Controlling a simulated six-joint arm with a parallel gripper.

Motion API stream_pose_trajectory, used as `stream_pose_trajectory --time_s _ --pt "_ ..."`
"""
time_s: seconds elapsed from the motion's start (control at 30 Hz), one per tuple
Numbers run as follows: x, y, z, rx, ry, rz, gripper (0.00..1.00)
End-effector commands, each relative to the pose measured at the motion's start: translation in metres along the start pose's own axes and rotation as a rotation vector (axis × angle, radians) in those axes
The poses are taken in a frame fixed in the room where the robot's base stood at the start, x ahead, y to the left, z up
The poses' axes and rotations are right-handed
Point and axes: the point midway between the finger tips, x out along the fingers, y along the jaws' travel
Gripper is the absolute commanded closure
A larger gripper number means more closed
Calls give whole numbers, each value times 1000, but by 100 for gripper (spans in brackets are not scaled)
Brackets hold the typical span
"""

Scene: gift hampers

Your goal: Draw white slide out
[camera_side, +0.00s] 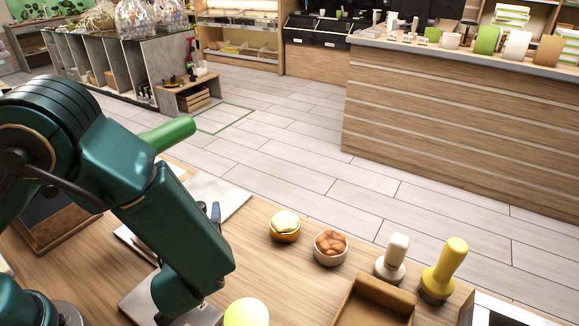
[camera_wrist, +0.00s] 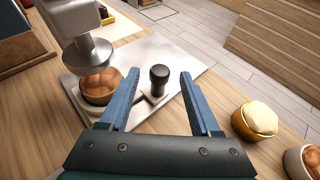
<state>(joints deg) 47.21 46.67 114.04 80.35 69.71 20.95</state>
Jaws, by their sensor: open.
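In the wrist view, a white slide (camera_wrist: 72,112) lies on a pale slab and carries a bowl with brown contents (camera_wrist: 100,86). A black knob (camera_wrist: 159,74) stands upright on a white tab at its right. A round metal press head (camera_wrist: 88,53) hangs just over the bowl. My gripper (camera_wrist: 160,75) is open, with one blue finger on each side of the knob and a gap visible on both sides.
A yellow bowl (camera_side: 285,226), a white bowl of brown pieces (camera_side: 331,246), a white stamp (camera_side: 392,259), a yellow stamp (camera_side: 444,270) and a wooden tray (camera_side: 375,302) stand to the right. Bare slab (camera_wrist: 185,55) lies beyond the knob.

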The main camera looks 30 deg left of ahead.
Motion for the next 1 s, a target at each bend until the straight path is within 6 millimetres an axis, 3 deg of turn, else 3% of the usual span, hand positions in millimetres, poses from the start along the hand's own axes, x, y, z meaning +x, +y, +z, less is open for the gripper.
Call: stream_pose_trajectory --time_s 0.23,0.57,0.73,1.0 --pt "28 1 0 -4 2 4 36" --pt "32 0 0 -5 3 1 36" --pt "32 0 0 -6 4 2 97" --pt "32 0 0 -7 4 2 100"
